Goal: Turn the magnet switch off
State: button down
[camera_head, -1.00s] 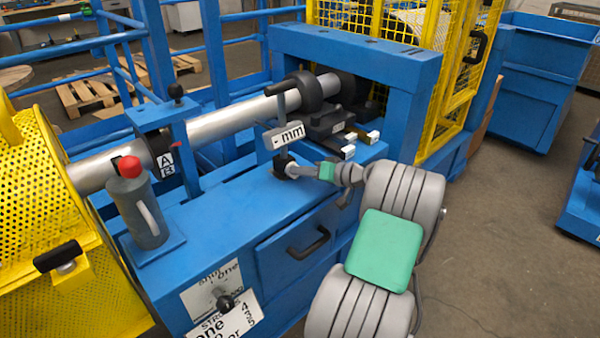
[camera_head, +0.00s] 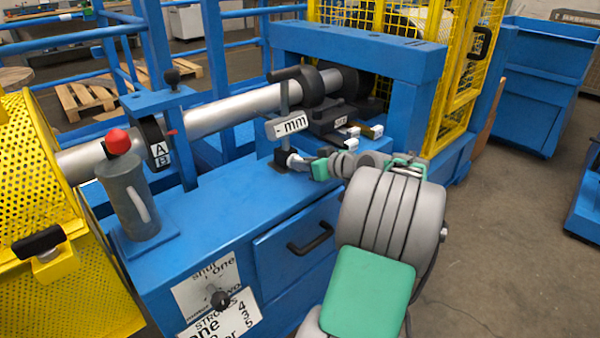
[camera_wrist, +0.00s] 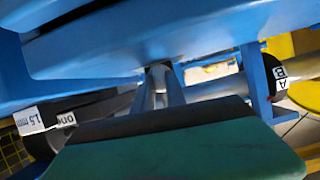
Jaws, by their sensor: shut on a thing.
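A stand with a dark base (camera_head: 280,163) and an upright post (camera_head: 284,103) stands on the blue machine bed, carrying a white "- mm" display (camera_head: 287,125). My gripper (camera_head: 293,161) reaches in from the right at the base. Its fingers are shut at the side of the base facing me, on what appears to be the magnet switch. The switch itself is hidden by the fingers, so its setting cannot be read. In the wrist view, my gripper's fingers (camera_wrist: 163,85) point away beyond its dark and green body, and their grip is unclear.
A long steel bar (camera_head: 230,112) runs behind the stand through a dark collar. A grey bottle with a red cap (camera_head: 128,190) stands at the left. A drawer handle (camera_head: 310,238) sticks out below. The blue frame (camera_head: 425,100) stands close at the right.

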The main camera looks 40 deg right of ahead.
jog(key=shift+w+a+r+n+h+b, duration=0.1)
jog(key=shift+r+n+h+b, duration=0.1)
jog(key=shift+n+h+b, duration=0.15)
dwell(0.3)
jog(key=c, duration=1.6)
grip_release()
jog(key=shift+c, duration=0.2)
jog(key=p+v, duration=0.2)
jog(key=v, duration=0.6)
jog(key=shift+f, duration=0.1)
